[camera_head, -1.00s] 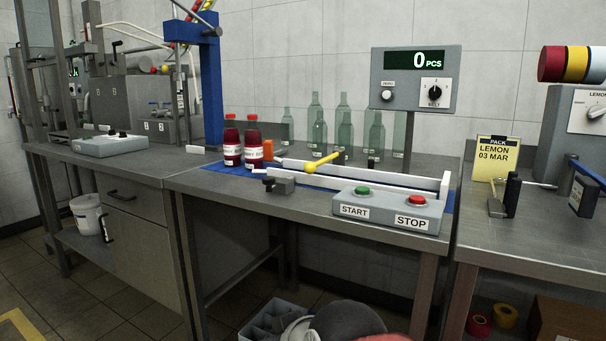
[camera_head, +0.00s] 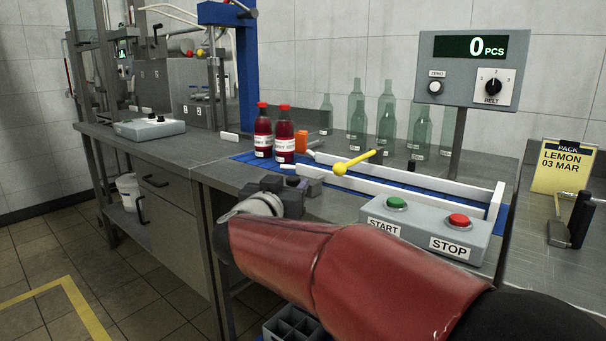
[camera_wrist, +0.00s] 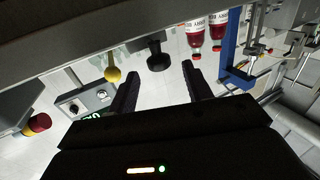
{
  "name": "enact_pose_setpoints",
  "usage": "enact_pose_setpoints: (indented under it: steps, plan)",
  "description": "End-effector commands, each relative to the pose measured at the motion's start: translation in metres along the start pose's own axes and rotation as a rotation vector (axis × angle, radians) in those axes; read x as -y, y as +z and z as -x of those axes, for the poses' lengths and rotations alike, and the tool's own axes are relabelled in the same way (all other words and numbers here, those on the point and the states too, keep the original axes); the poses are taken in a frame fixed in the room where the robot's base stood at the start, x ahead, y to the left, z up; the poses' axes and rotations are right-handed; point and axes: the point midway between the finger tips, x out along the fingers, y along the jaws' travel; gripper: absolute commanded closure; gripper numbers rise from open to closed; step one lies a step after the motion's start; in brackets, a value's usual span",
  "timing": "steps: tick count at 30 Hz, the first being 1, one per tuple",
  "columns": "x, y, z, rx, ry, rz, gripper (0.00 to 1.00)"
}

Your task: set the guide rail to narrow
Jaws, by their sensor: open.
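The white guide rail (camera_head: 410,198) runs along the near side of the blue conveyor belt (camera_head: 385,182). A grey block (camera_head: 314,186) with a dark knob sits at the rail's left end, partly hidden by my gripper. In the wrist view a black knob (camera_wrist: 157,56) shows just ahead of and between my fingertips. My gripper (camera_head: 285,188) is at the table's front edge beside the block; in the wrist view it (camera_wrist: 160,78) is open and empty. A yellow-knobbed lever (camera_head: 355,162) leans over the belt. Whether a finger touches the knob cannot be told.
Two red bottles (camera_head: 284,140) stand at the belt's left end near an orange piece (camera_head: 301,141). The START/STOP box (camera_head: 425,228) stands right of my gripper. Several clear bottles (camera_head: 388,122) stand behind the belt. A display panel (camera_head: 468,68) reads 0 PCS.

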Motion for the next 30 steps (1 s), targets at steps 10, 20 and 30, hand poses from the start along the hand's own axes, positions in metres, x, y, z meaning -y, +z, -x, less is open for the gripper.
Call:
enact_pose_setpoints:
  steps: [10, 20, 30]
  plan:
    - [-0.001, 0.000, -0.052, 0.000, 0.000, 0.000, 0.50]
    - [-0.001, 0.000, -0.061, -0.001, -0.002, -0.001, 0.50]
    - [-0.001, 0.000, -0.060, -0.001, -0.002, -0.001, 0.87]
